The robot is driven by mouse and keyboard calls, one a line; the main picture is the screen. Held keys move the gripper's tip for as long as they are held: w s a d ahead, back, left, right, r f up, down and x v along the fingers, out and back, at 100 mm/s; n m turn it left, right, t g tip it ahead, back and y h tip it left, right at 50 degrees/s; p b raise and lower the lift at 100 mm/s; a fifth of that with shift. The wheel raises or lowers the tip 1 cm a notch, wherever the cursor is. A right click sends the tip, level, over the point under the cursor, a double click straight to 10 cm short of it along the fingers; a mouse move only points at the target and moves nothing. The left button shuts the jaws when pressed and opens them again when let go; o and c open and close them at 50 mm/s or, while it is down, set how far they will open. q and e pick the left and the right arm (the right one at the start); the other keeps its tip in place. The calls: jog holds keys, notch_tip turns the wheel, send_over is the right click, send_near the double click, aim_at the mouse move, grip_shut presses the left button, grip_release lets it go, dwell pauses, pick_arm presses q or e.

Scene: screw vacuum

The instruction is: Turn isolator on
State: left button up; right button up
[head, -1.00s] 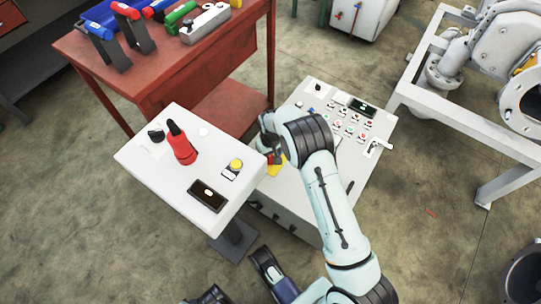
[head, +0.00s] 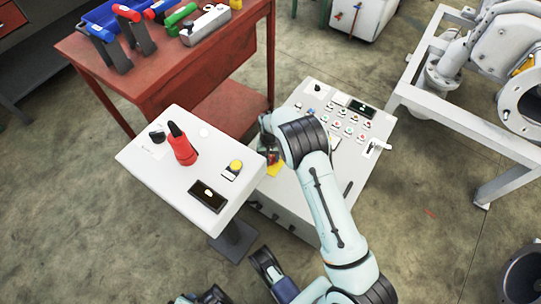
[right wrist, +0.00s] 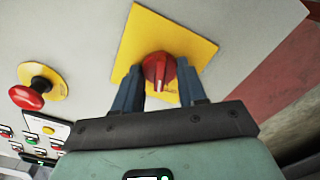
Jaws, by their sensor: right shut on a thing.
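The isolator is a red rotary knob (right wrist: 158,72) on a yellow square plate (right wrist: 145,35), fixed to the grey control cabinet (right wrist: 75,30). In the right wrist view the knob's pale mark points roughly up and down the picture. My right gripper (right wrist: 160,82) has one dark finger on each side of the knob and is shut on it. In the head view the yellow plate (head: 274,169) shows at the left side of the cabinet top (head: 300,185), and my wrist and arm hide most of the knob. My left gripper is not clearly seen.
A red emergency button (right wrist: 30,93) and several small buttons (right wrist: 40,140) sit beside the isolator. A white pedestal panel (head: 150,180) with a red-and-black handle (head: 183,150) stands left of the cabinet. A red workbench (head: 195,75) stands behind. White framing (head: 450,105) is at right.

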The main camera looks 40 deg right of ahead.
jog(key=m, duration=0.5)
jog(key=shift+m+p, duration=0.3)
jog(key=shift+p, duration=0.1)
jog(key=m, duration=0.4)
pick_arm(q)
jog(key=shift+w+d+r+p, duration=0.1)
jog(key=shift+d+r+p, duration=0.15)
jog(key=shift+r, duration=0.35)
jog(key=shift+d+r+p, duration=0.15)
jog(key=shift+d+r, duration=0.05)
jog(key=shift+r, duration=0.4)
pick_arm(e)
jog(key=shift+m, duration=1.7)
jog(key=o, duration=1.1)
jog(key=shift+c, duration=0.2)
jog(key=shift+r, duration=0.1)
